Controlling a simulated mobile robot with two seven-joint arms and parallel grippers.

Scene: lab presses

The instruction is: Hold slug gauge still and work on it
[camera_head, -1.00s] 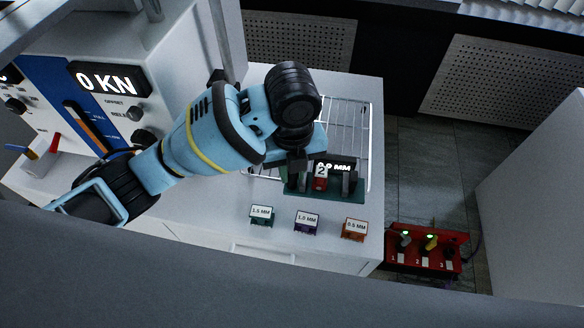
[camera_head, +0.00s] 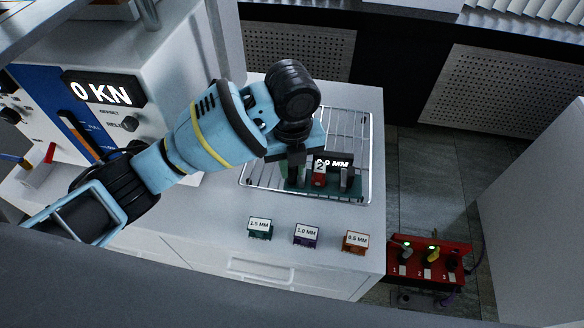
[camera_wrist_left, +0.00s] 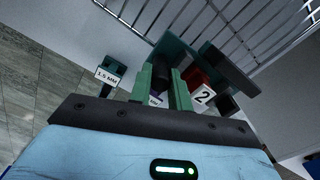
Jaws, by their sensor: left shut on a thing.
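The slug gauge (camera_head: 333,187) has a dark green base, dark upright posts and a black display whose reading ends in "MM"; its first digit is partly covered. A red piece (camera_head: 319,181) with a white "2" tag stands at its middle. My left gripper (camera_head: 297,168) points down at the gauge's left end and is shut on the gauge. In the left wrist view the fingers (camera_wrist_left: 163,88) close around a dark part beside the red piece. The gauge is over the wire rack; I cannot tell if it touches it. My right gripper is out of view.
Green "1.5 MM" (camera_head: 260,229), purple "1.0 MM" (camera_head: 306,235) and orange "0.5 MM" (camera_head: 355,242) blocks stand in a row before the wire rack (camera_head: 362,140). A press with a "0 KN" display (camera_head: 102,92) is at left. A red switch box (camera_head: 430,262) is at lower right.

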